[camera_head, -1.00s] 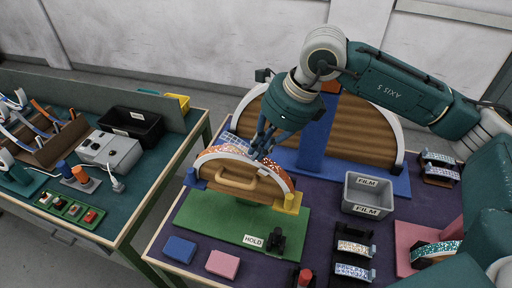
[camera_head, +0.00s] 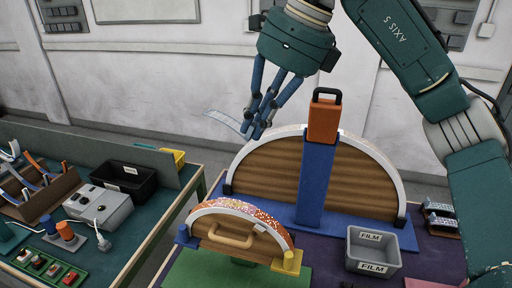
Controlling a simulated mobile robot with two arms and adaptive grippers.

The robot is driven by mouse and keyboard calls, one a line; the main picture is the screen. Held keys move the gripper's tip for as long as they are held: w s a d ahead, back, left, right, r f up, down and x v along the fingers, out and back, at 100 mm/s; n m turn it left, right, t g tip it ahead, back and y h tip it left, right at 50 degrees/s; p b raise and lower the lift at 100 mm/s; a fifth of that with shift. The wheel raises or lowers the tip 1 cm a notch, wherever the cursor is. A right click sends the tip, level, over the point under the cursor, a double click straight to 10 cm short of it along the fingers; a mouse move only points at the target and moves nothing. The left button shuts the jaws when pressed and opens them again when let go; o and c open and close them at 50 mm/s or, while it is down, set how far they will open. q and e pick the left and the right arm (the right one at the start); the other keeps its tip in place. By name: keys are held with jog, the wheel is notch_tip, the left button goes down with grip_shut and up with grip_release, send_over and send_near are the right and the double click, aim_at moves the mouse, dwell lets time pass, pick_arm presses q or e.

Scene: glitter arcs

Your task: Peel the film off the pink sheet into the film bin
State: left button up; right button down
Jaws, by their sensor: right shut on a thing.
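My right gripper (camera_head: 258,128) is high above the workbench, near the top of the large wooden arch. It is shut on a thin, clear film strip (camera_head: 226,121), which sticks out to the left of the fingertips. The pink-orange glitter sheet (camera_head: 240,208) lies along the curved top of the small wooden arch, below the gripper. A clear gap separates film and sheet. The grey film bin (camera_head: 352,254), labelled FILM, stands on the purple mat to the right of the small arch. My left gripper is not in view.
The large wooden arch (camera_head: 270,175) with a white rim stands behind. A blue column (camera_head: 316,180) topped by an orange block (camera_head: 323,121) with a black handle rises in front of it, between gripper and bin. A second bench with a black tray (camera_head: 122,182) is at left.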

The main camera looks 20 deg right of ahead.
jog(key=shift+r+p, duration=0.35)
jog(key=shift+r, duration=0.4)
jog(key=shift+r+p, duration=2.45)
jog(key=shift+r, duration=0.15)
